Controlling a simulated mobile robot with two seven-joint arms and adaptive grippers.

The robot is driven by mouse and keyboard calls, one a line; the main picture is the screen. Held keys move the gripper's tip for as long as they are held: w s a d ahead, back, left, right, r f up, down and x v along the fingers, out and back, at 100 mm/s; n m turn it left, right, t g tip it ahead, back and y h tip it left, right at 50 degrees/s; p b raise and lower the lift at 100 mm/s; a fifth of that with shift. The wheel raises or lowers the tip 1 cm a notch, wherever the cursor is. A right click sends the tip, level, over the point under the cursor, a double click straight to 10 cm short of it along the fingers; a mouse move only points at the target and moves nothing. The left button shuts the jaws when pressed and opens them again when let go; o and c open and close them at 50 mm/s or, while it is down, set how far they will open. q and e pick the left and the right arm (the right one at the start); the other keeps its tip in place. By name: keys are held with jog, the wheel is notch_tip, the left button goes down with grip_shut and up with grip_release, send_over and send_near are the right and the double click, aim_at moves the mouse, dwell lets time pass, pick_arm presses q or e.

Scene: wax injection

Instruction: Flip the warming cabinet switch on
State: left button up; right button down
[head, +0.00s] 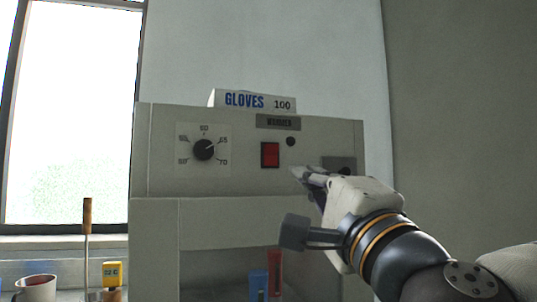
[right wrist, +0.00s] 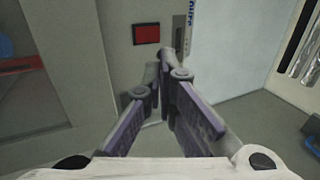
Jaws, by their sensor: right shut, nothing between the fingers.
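The warming cabinet (head: 160,185) is a pale grey box with a dial, and its plate reads WARMER. Its red switch (head: 270,154) sits in the middle of the front panel, right of the dial; it also shows in the right wrist view (right wrist: 146,34). Which way the switch is tipped is too small to tell. My right gripper (head: 298,174) is shut and empty, with its fingertips just right of and below the switch in the head view. In the right wrist view the fingertips (right wrist: 158,72) appear just below the switch, apart from it. My left gripper is not in view.
A temperature dial (head: 204,149) is left of the switch, and a small dark round spot (head: 291,141) is right of it. A gloves box (head: 225,100) stands on top. A mug (head: 36,287), a wooden-handled tool (head: 87,216) and a yellow item (head: 112,272) stand at lower left.

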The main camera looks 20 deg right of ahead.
aim_at(272, 145)
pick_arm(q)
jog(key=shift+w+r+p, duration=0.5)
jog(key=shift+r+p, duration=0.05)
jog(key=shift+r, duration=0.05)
pick_arm(e)
jog(key=x, duration=1.4)
jog(key=shift+w+r+p, duration=0.1)
jog(key=shift+r+p, duration=0.35)
jog(key=shift+r, duration=0.2)
jog(key=shift+w+f, duration=0.15)
jog(key=shift+f, duration=0.3)
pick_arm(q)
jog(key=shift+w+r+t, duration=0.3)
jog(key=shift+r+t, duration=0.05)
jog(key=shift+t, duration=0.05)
